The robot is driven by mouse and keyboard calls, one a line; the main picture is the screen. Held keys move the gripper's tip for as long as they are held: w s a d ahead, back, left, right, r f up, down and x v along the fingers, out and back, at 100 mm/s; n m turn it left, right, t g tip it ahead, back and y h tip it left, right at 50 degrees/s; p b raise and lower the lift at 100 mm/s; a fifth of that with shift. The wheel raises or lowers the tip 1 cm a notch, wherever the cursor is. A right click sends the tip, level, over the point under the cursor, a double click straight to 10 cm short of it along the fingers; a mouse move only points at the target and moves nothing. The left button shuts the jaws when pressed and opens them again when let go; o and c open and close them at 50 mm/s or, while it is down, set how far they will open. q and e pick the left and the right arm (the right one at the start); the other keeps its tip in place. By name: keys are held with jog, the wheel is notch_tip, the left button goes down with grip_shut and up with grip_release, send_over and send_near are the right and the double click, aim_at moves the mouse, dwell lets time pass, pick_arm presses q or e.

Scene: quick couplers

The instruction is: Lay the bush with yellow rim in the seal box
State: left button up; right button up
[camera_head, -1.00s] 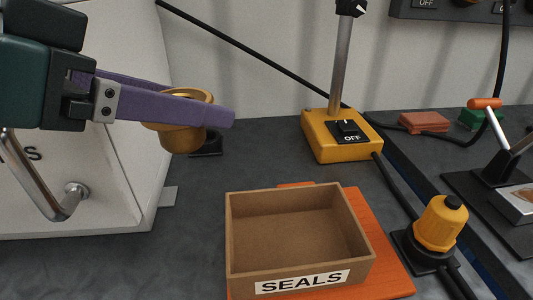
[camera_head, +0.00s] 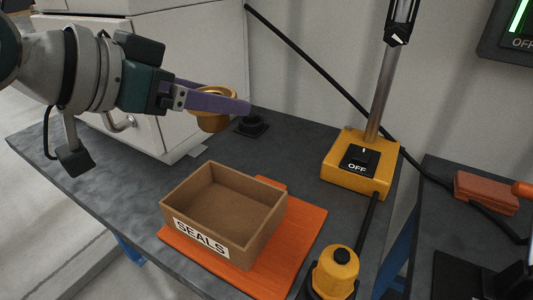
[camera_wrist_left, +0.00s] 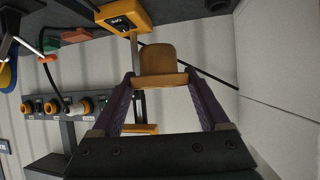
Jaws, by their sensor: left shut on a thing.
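My left gripper (camera_head: 236,104) comes in from the left with purple fingers shut on the brass-yellow bush (camera_head: 213,122). The bush is held in the air, above and behind the seal box, and its wide rim is at the fingers. In the left wrist view the bush (camera_wrist_left: 160,62) sits between the two fingertips. The seal box (camera_head: 177,205) is an open brown box with a "SEALS" label on its front; its visible inside looks empty. My right gripper is not in view.
The box stands on an orange mat (camera_head: 302,235). A yellow lamp base (camera_head: 350,180) marked OFF stands to the right with a pole. A yellow connector (camera_head: 335,272) is at the front right. A white cabinet (camera_head: 175,75) stands behind the gripper. A dark round fitting (camera_head: 252,125) lies behind the box.

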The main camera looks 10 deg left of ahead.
pick_arm(q)
notch_tip(320, 180, down, 14)
jog(key=b, duration=0.4)
jog(key=shift+a+r, duration=0.1)
jog(key=shift+a, duration=0.05)
notch_tip(320, 180, down, 4)
jog(key=shift+f+b, duration=0.1)
jog(key=shift+b, duration=0.9)
jog(key=shift+f, duration=0.35)
